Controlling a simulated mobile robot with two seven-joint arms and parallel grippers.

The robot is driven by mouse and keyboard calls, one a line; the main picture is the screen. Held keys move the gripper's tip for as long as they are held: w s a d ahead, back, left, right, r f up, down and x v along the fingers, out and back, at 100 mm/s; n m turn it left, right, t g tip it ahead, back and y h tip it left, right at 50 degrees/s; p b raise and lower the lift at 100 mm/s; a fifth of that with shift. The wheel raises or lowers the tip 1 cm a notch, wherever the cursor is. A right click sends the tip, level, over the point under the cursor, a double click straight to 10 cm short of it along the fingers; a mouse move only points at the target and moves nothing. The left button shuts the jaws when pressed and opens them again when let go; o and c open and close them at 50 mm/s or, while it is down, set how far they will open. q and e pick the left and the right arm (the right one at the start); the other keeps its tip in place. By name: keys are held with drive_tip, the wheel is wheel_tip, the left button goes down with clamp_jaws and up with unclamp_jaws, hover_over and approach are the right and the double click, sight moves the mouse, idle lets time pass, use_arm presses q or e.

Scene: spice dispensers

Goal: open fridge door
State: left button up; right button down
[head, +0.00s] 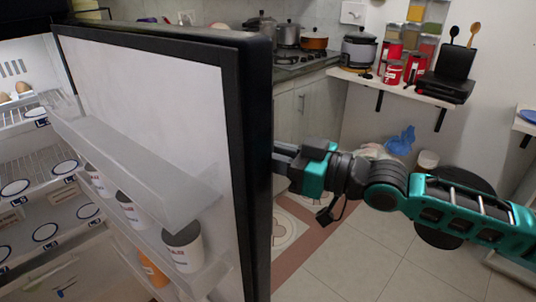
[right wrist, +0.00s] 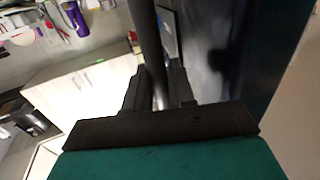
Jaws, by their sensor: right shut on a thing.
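The fridge door (head: 258,130) stands wide open in the head view, its white inner side with clear shelves facing me. The fridge interior (head: 25,145) shows at the left. My right gripper (head: 284,158) is at the outer side of the door, its fingertips partly hidden behind the door's edge. In the right wrist view, a dark bar-like door handle (right wrist: 145,35) runs down between the two fingers of my right gripper (right wrist: 160,88), which is shut on it. The dark outer face of the door (right wrist: 225,60) lies beside the handle. My left gripper is not in view.
Door shelves hold several jars (head: 182,246), and eggs (head: 23,88) sit inside the fridge. A counter with a stove (head: 300,58) and a wall shelf (head: 400,88) with a cooker and red tins stand behind. The tiled floor (head: 370,250) beneath my right arm looks mostly clear.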

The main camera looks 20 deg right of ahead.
drive_tip(key=shift+w+d, duration=0.15)
drive_tip(key=shift+d, duration=0.05)
idle(0.4)
drive_tip(key=c, duration=1.1)
unclamp_jaws()
drive_tip(key=p+v, duration=0.3)
drive_tip(key=v, duration=1)
